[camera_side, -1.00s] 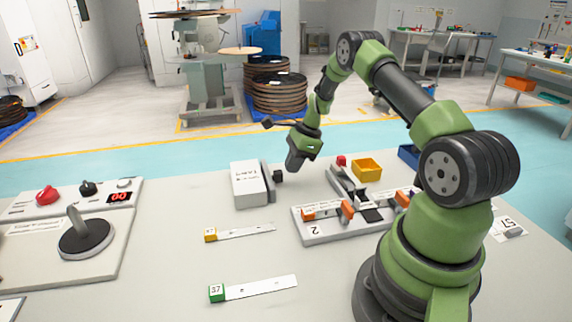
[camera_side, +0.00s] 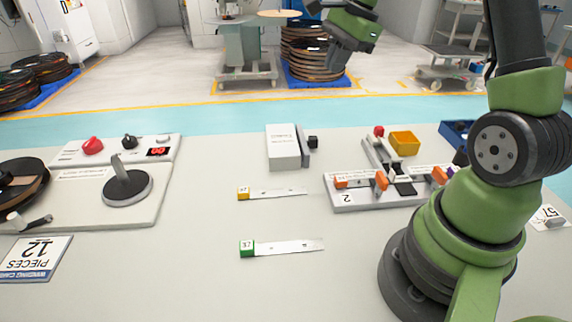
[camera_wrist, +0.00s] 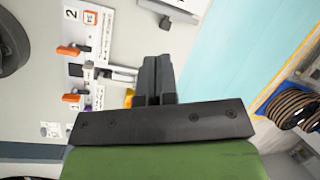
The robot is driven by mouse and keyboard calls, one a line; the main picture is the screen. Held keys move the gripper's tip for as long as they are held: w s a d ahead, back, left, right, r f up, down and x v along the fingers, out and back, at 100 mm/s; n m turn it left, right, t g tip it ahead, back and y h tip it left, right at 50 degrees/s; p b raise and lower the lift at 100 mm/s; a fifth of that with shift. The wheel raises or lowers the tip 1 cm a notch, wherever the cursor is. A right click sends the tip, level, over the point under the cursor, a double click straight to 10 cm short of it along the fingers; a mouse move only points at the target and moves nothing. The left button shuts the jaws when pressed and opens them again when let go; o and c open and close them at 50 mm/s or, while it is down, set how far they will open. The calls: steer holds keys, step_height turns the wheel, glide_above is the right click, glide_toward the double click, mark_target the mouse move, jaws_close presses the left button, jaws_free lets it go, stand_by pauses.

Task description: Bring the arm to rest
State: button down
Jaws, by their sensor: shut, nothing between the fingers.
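My gripper (camera_side: 340,54) is at the top of the side view, raised well above the table, apart from everything on it. In the wrist view its two dark fingers (camera_wrist: 156,62) are together with nothing between them. My arm is lifted, and its upper links run out of the top of the side view. The grey table (camera_side: 200,275) lies below, and no object hangs from the gripper.
A white box (camera_side: 283,148), the splice fixture marked 2 (camera_side: 352,198) and a yellow bin (camera_side: 403,143) stand on the table. Yellow-tagged (camera_side: 275,192) and green-tagged (camera_side: 288,246) strips lie in front. A control panel (camera_side: 75,152) and crank plate (camera_side: 95,200) are left.

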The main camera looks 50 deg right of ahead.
steer(key=s+a+r+n+t, duration=0.1)
steer(key=s+a+r+n, duration=0.25)
steer(key=a, duration=0.25)
steer(key=s+a+r+n+t, duration=0.1)
steer(key=s+a+r+n, duration=0.2)
steer(key=a+r+n, duration=0.3)
steer(key=s+a+f+n+t, duration=0.1)
steer(key=s+a+n+t, duration=0.1)
steer(key=s+a+n, duration=0.65)
steer(key=w+d+f+m+g, duration=0.3)
steer(key=w+d+m, duration=0.9)
steer(key=d+m, duration=0.1)
steer(key=d+f+m+g+y, duration=0.1)
steer(key=d+f+m, duration=1)
steer(key=d+f, duration=0.55)
steer(key=x, duration=0.9)
steer(key=shift+w+d+f, duration=0.2)
steer(key=shift+w+f, duration=0.05)
steer(key=shift+w, duration=0.1)
steer(key=shift+w+a+r, duration=0.1)
steer(key=shift+w+a, duration=0.8)
steer(key=shift+w, duration=0.05)
steer(key=shift+w+a, duration=0.45)
